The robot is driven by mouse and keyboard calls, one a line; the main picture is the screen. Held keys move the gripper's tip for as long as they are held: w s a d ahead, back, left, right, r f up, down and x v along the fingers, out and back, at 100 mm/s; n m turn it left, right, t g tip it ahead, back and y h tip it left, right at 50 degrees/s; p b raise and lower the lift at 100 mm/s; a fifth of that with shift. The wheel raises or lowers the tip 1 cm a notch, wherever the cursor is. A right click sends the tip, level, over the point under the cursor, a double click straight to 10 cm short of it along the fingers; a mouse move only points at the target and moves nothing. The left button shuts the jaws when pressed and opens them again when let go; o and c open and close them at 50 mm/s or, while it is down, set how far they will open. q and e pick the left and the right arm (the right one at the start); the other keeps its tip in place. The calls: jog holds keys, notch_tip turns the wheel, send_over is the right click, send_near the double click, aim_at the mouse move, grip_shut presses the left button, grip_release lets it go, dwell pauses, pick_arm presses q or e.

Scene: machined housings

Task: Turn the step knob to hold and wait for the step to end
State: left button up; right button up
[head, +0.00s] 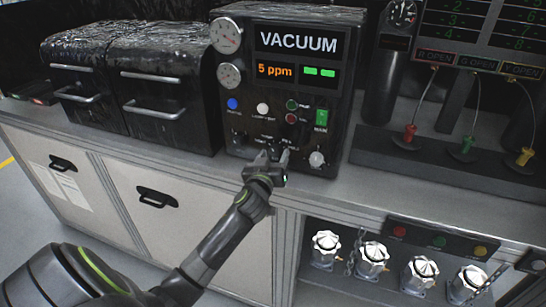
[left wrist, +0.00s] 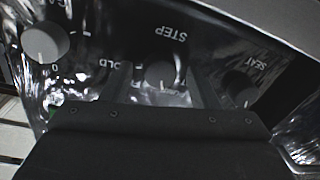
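The vacuum panel (head: 293,100) is a black unit reading "VACUUM" and "5 ppm". In the left wrist view, which shows the panel upside down, the dark round step knob (left wrist: 162,74) sits below the word STEP, with part of the word HOLD to its left. Its pointer setting is hard to read. My left gripper (head: 271,155) is at the panel's lower front, fingers apart. In the left wrist view its fingers (left wrist: 164,92) lie on either side of the knob, with gaps visible. In the head view the gripper largely hides the knob. My right gripper is out of view.
Other knobs flank it in the left wrist view: one at left (left wrist: 45,42) and the seat knob (left wrist: 243,90). A white-topped knob (head: 317,159) is right of my gripper. Coloured buttons (head: 262,108) sit above. Silver valve handwheels (head: 372,258) are below the counter (head: 365,187).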

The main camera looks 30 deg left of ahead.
pick_arm(q)
jog(key=c, duration=0.9)
jog(key=shift+c, duration=0.2)
jog(key=m, duration=0.3)
jog(key=shift+b, duration=0.4)
jog(key=m, duration=0.9)
jog(key=shift+a+m+t, duration=0.15)
jog(key=shift+m+t, duration=0.15)
jog(key=shift+t, duration=0.1)
jog(key=m+h+p, duration=0.1)
jog(key=m+p, duration=0.1)
jog(key=m, duration=0.4)
jog(key=shift+s, duration=0.1)
